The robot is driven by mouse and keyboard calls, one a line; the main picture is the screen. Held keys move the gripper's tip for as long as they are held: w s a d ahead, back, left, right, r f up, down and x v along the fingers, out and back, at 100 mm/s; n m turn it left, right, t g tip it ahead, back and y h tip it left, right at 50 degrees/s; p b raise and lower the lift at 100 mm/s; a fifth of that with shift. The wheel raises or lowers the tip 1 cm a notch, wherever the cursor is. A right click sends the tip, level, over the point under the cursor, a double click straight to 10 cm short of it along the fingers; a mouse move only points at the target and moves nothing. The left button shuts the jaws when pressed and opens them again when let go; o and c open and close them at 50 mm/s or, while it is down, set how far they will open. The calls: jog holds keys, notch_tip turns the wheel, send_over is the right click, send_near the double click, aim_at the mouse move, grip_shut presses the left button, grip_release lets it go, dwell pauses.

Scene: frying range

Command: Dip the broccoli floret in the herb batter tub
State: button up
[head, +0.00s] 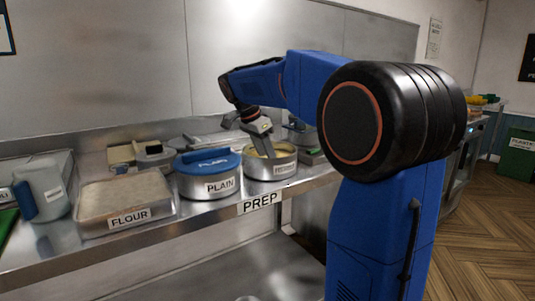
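A round metal tub (257,173) stands at the right end of the prep shelf, open, with yellowish batter in it. Its small label is too blurred to read surely. My gripper (265,152) points down over this tub, its fingers reaching inside the rim. I cannot make out the fingertips or whether they are open or shut. No broccoli floret shows; anything between the fingers is hidden or too small to tell.
Left of the open tub stands a tub with a blue lid (208,160), labelled PLAIN. Further left are a FLOUR tray (124,194) and a grey jug (42,190). Other containers stand behind, near the metal wall. The shelf's front edge (190,218) carries a PREP label.

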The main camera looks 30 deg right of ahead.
jog(key=shift+a+f, duration=0.1)
jog(key=shift+a, duration=0.2)
dwell(0.4)
jog(key=shift+d, duration=0.1)
jog(key=shift+d, duration=0.5)
jog(key=shift+a, duration=0.6)
jog(key=shift+d, duration=0.3)
dwell(0.5)
notch_tip(320, 180, up, 10)
jog(key=shift+r, duration=0.25)
dwell(1.0)
dwell(0.8)
jog(key=shift+r, duration=1.45)
